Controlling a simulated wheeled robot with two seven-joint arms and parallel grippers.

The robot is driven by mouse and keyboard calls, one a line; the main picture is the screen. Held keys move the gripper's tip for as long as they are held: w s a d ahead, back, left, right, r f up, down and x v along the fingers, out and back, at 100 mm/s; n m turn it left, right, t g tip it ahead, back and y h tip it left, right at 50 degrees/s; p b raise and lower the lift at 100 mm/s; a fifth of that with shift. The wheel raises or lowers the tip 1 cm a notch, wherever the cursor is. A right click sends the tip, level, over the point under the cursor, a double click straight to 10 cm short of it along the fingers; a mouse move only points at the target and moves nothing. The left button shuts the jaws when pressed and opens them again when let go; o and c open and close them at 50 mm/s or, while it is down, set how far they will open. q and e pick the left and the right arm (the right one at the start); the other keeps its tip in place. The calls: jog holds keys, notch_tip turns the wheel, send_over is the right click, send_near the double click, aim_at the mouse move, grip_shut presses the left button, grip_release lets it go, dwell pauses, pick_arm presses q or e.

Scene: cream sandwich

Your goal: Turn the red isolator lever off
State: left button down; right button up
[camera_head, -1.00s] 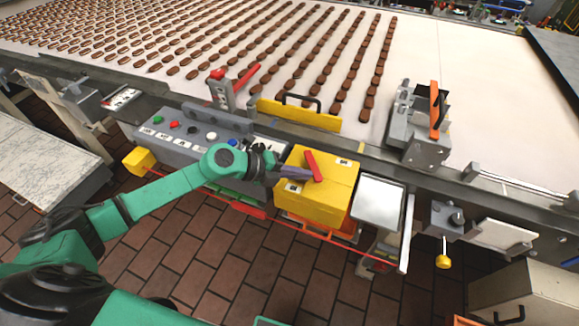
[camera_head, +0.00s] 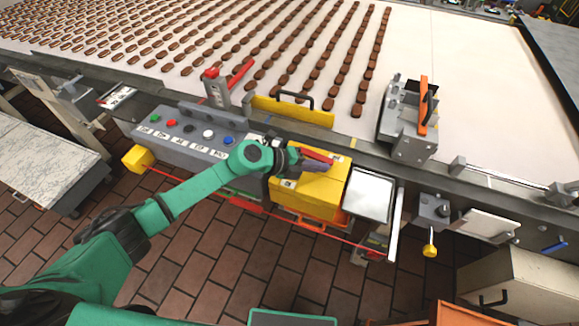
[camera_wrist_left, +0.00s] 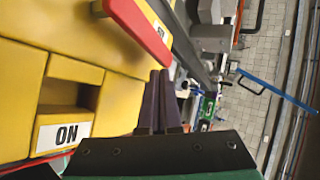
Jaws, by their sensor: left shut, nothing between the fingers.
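The red isolator lever (camera_head: 316,156) sits on top of the yellow box (camera_head: 315,203) at the conveyor's front edge. In the head view it lies nearly across the picture, its right end slightly lower. My left gripper (camera_head: 326,166) is shut and empty, right beside the lever's near side; whether it touches is unclear. In the left wrist view the red lever (camera_wrist_left: 140,26) passes just beyond the closed dark fingertips (camera_wrist_left: 160,74). An ON label (camera_wrist_left: 64,134) shows on the yellow box there. A second label beside the lever is partly hidden. My right gripper is out of view.
A grey button panel (camera_head: 185,135) stands left of the box. A grey tray-like plate (camera_head: 369,196) is close on its right. A yellow guard with a black handle (camera_head: 293,110) and the conveyor (camera_head: 460,100) lie behind. Brick floor (camera_head: 200,265) is open in front.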

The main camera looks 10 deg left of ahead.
pick_arm(q)
jog(key=shift+w+d, duration=0.2)
jog(key=shift+w, duration=0.05)
dwell(0.5)
